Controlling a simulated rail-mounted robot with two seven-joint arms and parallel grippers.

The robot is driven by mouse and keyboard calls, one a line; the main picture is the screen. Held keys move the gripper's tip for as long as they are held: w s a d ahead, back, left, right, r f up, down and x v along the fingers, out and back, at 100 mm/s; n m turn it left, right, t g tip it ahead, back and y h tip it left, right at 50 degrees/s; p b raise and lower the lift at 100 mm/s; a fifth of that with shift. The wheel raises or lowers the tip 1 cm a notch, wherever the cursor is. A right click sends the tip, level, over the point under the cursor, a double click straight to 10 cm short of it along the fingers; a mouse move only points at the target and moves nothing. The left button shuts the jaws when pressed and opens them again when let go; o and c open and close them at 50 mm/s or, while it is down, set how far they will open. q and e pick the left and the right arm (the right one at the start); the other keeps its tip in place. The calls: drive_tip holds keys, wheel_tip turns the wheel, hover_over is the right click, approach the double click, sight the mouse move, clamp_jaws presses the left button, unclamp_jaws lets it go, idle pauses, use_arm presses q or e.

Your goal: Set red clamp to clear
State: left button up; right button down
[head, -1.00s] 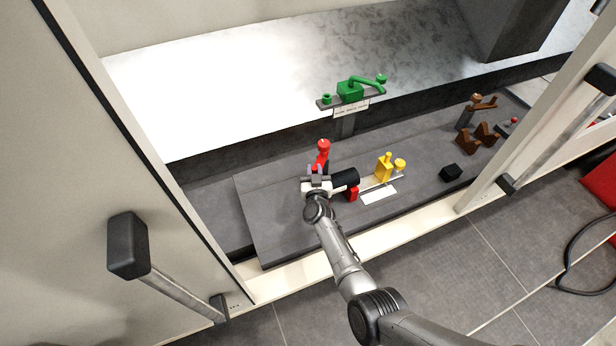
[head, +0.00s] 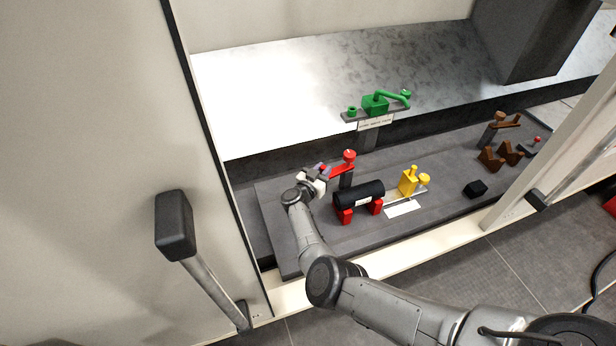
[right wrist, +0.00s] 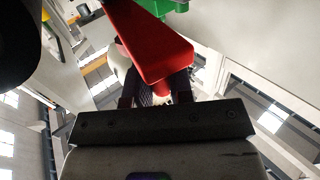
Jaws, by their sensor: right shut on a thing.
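The red clamp (head: 349,156) is a red swing arm with a round red knob on a dark post, behind the black barrel (head: 358,195) that lies on red supports (head: 346,216). Its arm points left and slightly toward me, away from above the barrel. My right gripper (head: 320,174) is at the left end of that arm, shut on it. In the right wrist view the red arm (right wrist: 150,45) runs down between the dark fingers (right wrist: 158,88); the exact contact is partly hidden. My left gripper is not in view.
A green clamp (head: 376,104) stands on a raised bracket behind. A yellow fixture (head: 408,182) with a white label stands right of the barrel. A black block (head: 475,189) and brown pieces (head: 500,153) are farther right. Cabinet doors (head: 120,150) flank the opening.

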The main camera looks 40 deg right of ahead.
drive_tip(key=shift+d+f, duration=0.1)
idle(0.4)
drive_tip(key=c, duration=1.4)
unclamp_jaws()
drive_tip(key=shift+o, duration=0.5)
drive_tip(key=shift+w+d, duration=0.1)
drive_tip(key=shift+o, duration=1.3)
